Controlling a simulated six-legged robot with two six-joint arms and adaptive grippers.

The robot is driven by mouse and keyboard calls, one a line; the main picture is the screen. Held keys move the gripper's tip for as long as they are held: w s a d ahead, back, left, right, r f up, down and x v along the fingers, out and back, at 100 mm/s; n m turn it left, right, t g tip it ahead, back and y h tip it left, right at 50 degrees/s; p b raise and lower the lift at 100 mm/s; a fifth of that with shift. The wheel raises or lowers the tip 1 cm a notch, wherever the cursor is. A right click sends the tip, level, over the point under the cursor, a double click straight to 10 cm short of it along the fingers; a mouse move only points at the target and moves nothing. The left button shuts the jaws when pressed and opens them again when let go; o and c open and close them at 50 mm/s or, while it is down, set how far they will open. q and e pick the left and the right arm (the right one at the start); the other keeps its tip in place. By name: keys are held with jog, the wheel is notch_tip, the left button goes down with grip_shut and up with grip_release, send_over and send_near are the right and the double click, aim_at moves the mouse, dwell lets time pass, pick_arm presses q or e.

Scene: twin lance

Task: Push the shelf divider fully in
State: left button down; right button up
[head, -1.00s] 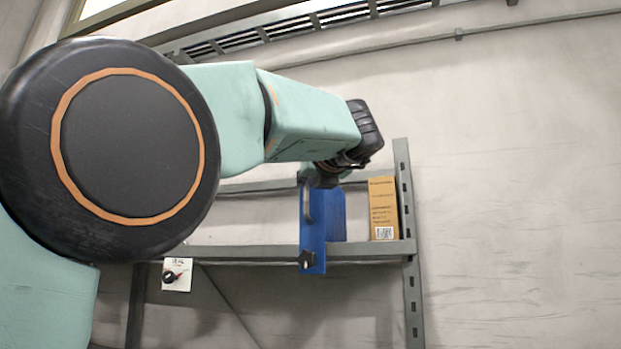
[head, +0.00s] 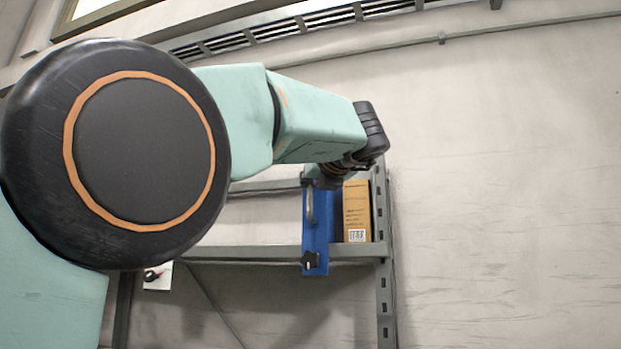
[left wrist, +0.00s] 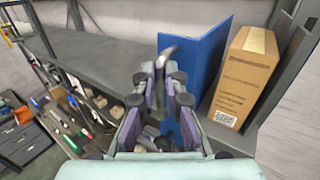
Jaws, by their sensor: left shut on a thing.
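The blue shelf divider (head: 318,232) stands upright on the grey shelf (head: 262,251), and its front flange hangs down past the shelf's front edge. My left gripper (head: 318,183) is at the top of the divider's front. In the left wrist view my left gripper (left wrist: 165,80) is shut on the handle (left wrist: 178,46), and the blue panel (left wrist: 208,58) runs back beyond it. The fingers partly hide the handle and the divider's lower front. My right gripper is not in view.
A cardboard box (head: 357,211) stands close to the right of the divider, beside the shelf's upright post (head: 383,270). The shelf left of the divider is bare in the left wrist view. A rack of tools and small parts (left wrist: 85,110) shows at lower left there.

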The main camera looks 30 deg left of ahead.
pick_arm(q)
jog(key=shift+w+f, duration=0.15)
jog(key=shift+f, duration=0.2)
jog(key=c, duration=1.7)
grip_release()
jog(key=shift+r, duration=0.1)
jog(key=shift+o, duration=1.4)
jog(key=shift+w+d+r, duration=0.1)
jog(key=shift+d, duration=0.1)
jog(key=shift+a, duration=0.1)
